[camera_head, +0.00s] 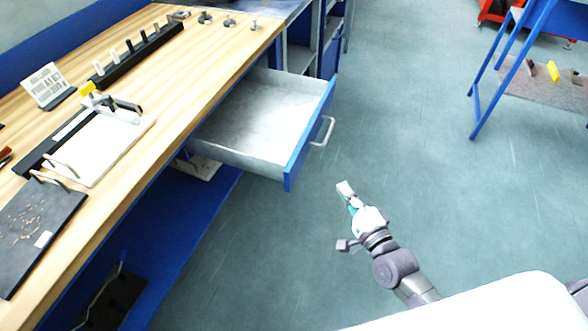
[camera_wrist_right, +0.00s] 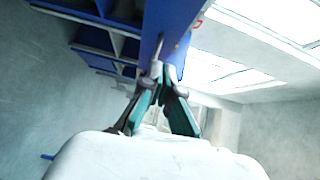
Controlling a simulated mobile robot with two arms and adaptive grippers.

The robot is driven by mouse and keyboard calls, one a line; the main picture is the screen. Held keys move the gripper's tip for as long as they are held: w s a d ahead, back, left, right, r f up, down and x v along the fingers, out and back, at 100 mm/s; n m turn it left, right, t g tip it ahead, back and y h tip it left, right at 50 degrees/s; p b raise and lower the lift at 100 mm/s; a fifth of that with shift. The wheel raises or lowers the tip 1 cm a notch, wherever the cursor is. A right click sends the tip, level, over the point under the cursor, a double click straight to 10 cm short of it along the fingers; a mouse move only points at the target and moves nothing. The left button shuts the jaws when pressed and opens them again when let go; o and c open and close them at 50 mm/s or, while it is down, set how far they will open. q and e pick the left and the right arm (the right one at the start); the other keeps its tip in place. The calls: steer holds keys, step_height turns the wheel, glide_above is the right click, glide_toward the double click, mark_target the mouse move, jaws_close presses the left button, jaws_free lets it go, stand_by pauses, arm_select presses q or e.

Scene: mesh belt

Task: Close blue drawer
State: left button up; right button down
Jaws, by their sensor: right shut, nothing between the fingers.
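The blue drawer (camera_head: 310,136) is pulled out from under the wooden workbench. Its blue front has a pale bar handle (camera_head: 324,131), and its grey inside looks empty. My right gripper (camera_head: 345,188) is shut and empty, in front of the drawer and to the lower right of the handle, apart from it in the head view. In the right wrist view the shut fingertips (camera_wrist_right: 158,68) point up towards a blue panel (camera_wrist_right: 168,28), which looks like the drawer front. I cannot tell the gap there. My left gripper does not show.
The workbench top (camera_head: 160,100) carries a white board (camera_head: 120,140), a dark tray (camera_head: 35,225) and small parts. A blue lower shelf (camera_head: 190,240) lies under the bench. A blue-framed stand (camera_head: 490,75) is at the upper right. The floor (camera_head: 420,150) between is clear.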

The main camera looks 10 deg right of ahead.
glide_toward(306, 149)
steer(key=w+d, duration=0.2)
steer(key=w, duration=0.2)
steer(key=shift+w+a+r+p, duration=0.15)
steer(key=shift+w+a+p, duration=0.5)
steer(key=shift+a, duration=0.45)
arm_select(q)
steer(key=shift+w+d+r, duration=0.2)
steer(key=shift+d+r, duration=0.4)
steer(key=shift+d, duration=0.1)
arm_select(e)
steer(key=shift+w+a, duration=0.35)
steer(key=shift+a, duration=0.15)
